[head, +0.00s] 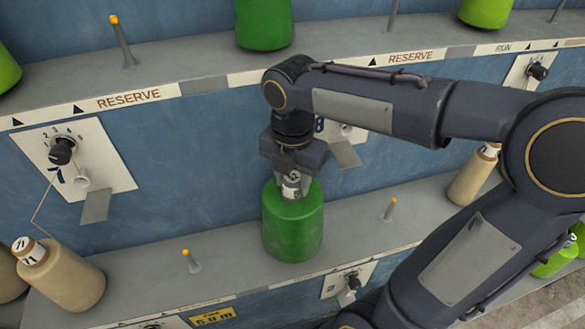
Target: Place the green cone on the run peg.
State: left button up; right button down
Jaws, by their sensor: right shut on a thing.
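A green cone (292,228) stands about upright at the lower shelf (345,220), in the middle of the head view. My right gripper (291,180) comes down from above and is shut on the pale labelled tube at the cone's top. The cone hides what is under it, so I cannot tell whether it is on a peg or just above the shelf. Bare orange-tipped pegs show to its left (191,261) and right (389,209). My left gripper is not in view.
Other green cones stand on the upper shelf, one (263,24) at top centre. A beige cone (62,275) leans at lower left; another (472,177) is right of the held cone. A plate with a knob (62,151) juts from the blue wall.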

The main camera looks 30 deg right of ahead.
jog(key=shift+f, duration=1.3)
jog(key=c, duration=0.9)
grip_release()
jog(key=shift+f, duration=0.1)
notch_tip(320, 180, up, 11)
jog(key=shift+f, duration=0.1)
jog(key=shift+s+r, duration=0.1)
jog(key=shift+r, duration=0.5)
jog(key=shift+s+a+f+m+t+y, duration=0.15)
jog(key=shift+s+f+m+t+y, duration=0.65)
jog(key=shift+s+f+m, duration=2.4)
jog(key=shift+s+a+f+m+t+y, duration=0.2)
jog(key=shift+s+f+m+t+y, duration=0.55)
jog(key=shift+m, duration=4.8)
jog(key=shift+s+a+f+m+t+y, duration=0.25)
jog(key=shift+s+f+m+t, duration=1.4)
jog(key=shift+m, duration=2.7)
